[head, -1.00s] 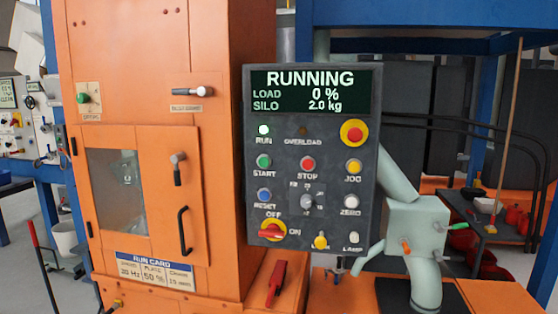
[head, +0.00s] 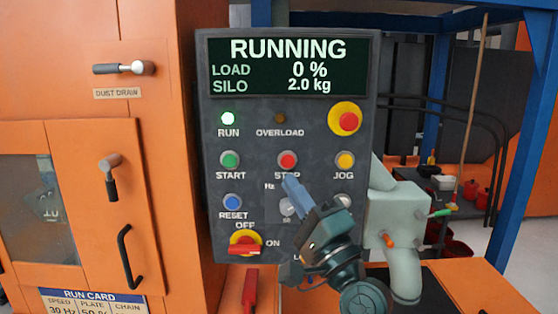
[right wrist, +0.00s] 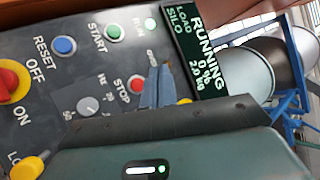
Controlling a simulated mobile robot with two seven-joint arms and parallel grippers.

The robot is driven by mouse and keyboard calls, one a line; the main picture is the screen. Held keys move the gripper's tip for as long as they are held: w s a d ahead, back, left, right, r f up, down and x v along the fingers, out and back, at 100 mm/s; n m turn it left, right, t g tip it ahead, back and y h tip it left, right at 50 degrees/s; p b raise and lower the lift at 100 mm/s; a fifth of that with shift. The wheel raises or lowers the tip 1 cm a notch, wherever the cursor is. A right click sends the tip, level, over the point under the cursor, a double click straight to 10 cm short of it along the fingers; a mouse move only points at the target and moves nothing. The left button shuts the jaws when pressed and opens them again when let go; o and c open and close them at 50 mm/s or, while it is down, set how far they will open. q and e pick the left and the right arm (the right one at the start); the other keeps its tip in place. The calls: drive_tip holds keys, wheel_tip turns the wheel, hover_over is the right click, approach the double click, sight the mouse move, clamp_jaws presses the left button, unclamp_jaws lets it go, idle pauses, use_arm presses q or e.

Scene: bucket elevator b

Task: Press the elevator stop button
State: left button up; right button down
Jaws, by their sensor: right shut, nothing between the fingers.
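The red STOP button (head: 288,159) is on the dark control panel (head: 215,140), between the green START button (head: 230,160) and the yellow JOG button (head: 345,161). It also shows in the right wrist view (right wrist: 137,83), left of the fingers. My right gripper (head: 291,182) is shut and empty. Its tips appear just below the STOP button and cover part of the STOP label. I cannot tell how far they are from the panel face. The display (head: 292,66) reads RUNNING, load 0 %, silo 2.0 kg, and the RUN lamp (head: 228,118) is lit.
A red-and-yellow mushroom button (head: 346,120) is at the panel's upper right. A red OFF/ON switch (head: 244,246) and a blue RESET button (head: 232,202) are lower left. An orange cabinet (head: 120,25) stands left, and a pale pipe box (head: 392,212) is right.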

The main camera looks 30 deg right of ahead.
sight(293, 171)
use_arm(q)
drive_tip(key=shift+s+f, duration=0.1)
drive_tip(key=shift+s, duration=0.1)
drive_tip(key=shift+w+d+f+b, duration=0.15)
drive_tip(key=shift+d+b, duration=0.3)
drive_tip(key=shift+b, duration=0.55)
use_arm(e)
drive_tip(key=w+d, duration=0.4)
drive_tip(key=w, duration=0.3)
drive_tip(key=shift+w+d, duration=0.25)
use_arm(q)
drive_tip(key=shift+w+a, duration=0.1)
drive_tip(key=shift+a, duration=0.05)
idle(0.8)
use_arm(e)
drive_tip(key=shift+w, duration=0.1)
drive_tip(key=shift+w+d, duration=0.25)
